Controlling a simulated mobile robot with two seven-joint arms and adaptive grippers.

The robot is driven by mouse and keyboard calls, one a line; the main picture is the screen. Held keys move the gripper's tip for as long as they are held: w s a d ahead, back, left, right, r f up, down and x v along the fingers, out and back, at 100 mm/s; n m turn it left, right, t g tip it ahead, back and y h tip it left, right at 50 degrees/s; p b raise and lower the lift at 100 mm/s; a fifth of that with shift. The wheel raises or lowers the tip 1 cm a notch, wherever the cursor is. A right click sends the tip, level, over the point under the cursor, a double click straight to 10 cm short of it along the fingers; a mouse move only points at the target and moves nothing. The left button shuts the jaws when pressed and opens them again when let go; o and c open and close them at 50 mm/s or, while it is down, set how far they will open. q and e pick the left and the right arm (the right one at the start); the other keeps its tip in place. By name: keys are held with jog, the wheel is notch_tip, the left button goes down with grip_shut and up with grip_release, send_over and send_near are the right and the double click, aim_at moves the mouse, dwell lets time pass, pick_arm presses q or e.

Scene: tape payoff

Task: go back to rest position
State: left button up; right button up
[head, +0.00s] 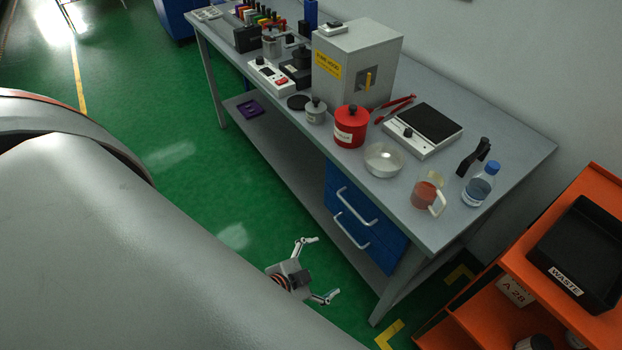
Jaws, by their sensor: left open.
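My left gripper (316,268) shows low in the middle of the head view, below the front edge of the grey workbench (515,178). Its two fingers are spread apart and nothing is between them. It is in front of the bench's blue drawers (362,213), apart from them in the picture. Part of my own grey body fills the lower left and hides the rest of that arm. My right gripper is not in view.
The bench holds a red canister (350,128), a glass dish (382,161), a scale (432,121), a beaker (424,192), a bottle (478,186) and a grey box (350,62). An orange shelf (507,262) with a black waste tray (570,225) stands right. Green floor is clear at left.

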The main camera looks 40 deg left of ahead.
pick_arm(q)
jog(key=s+f+n, duration=0.1)
jog(key=n, duration=0.1)
jog(key=s+a+f+n, duration=0.1)
jog(key=s+n, duration=0.1)
jog(key=shift+s+a, duration=0.15)
jog(key=shift+s, duration=0.05)
